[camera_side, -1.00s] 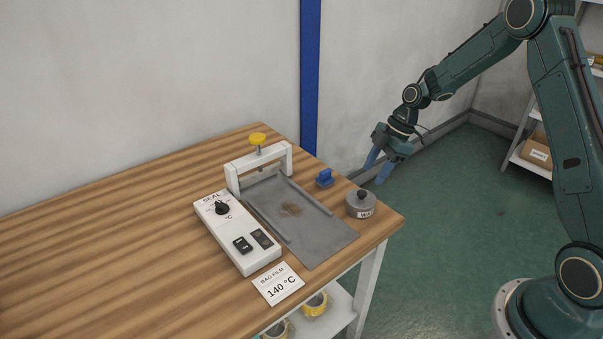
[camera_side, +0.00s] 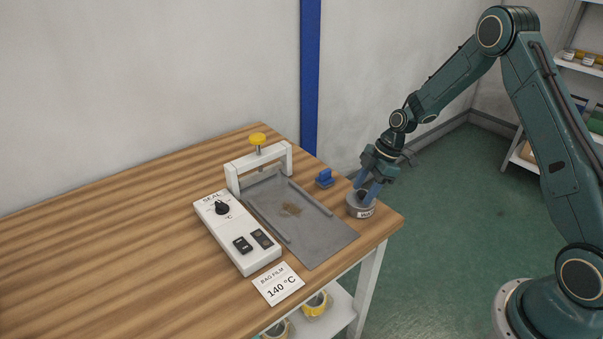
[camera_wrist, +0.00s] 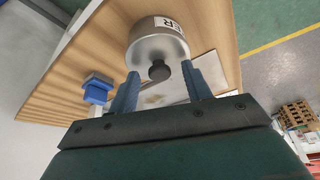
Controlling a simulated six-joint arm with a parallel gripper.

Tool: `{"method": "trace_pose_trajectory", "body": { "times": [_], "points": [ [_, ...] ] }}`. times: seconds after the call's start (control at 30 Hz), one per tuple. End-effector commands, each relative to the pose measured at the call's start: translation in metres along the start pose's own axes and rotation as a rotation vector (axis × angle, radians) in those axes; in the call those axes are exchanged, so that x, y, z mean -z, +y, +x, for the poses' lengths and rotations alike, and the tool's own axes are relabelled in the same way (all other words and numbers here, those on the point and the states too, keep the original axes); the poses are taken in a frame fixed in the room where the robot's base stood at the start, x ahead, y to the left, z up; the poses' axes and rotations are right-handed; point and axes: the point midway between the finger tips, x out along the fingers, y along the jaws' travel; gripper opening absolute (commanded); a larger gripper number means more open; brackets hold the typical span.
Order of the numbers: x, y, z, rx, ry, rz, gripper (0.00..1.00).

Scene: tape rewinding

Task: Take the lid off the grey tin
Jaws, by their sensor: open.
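The grey tin (camera_side: 361,209) stands near the right corner of the wooden table, with a label on its side. In the wrist view the tin (camera_wrist: 157,42) shows its round lid (camera_wrist: 165,52) in place, with a dark knob (camera_wrist: 159,71) at its middle. My gripper (camera_side: 367,192) is right above the lid, pointing down. In the wrist view its two blue fingers (camera_wrist: 160,84) are apart, one on each side of the knob, with visible gaps to it. The side view hides the knob behind the fingers.
A sealer with a grey tray (camera_side: 325,243), a white control box (camera_side: 236,232) and a yellow-topped press (camera_side: 257,139) stands left of the tin. A small blue object (camera_side: 325,178) sits behind the tin. The table's left side is clear.

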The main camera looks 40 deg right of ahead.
Motion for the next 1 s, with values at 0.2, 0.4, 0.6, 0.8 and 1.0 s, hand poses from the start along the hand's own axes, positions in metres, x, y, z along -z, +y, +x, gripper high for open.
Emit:
{"method": "trace_pose_trajectory", "body": {
  "times": [0.2, 0.4, 0.6, 0.8, 1.0],
  "points": [
    [0.0000, 0.0000, 0.0026, 0.000, 0.000, 0.000, 0.49],
    [0.0000, 0.0000, 0.0023, 0.000, 0.000, 0.000, 0.49],
    [0.0000, 0.0000, 0.0022, 0.000, 0.000, 0.000, 0.35],
    [0.0001, -0.0001, 0.0022, 0.000, 0.000, 0.000, 0.01],
    [0.0001, -0.0001, 0.0021, 0.000, 0.000, 0.000, 0.01]
  ]
}}
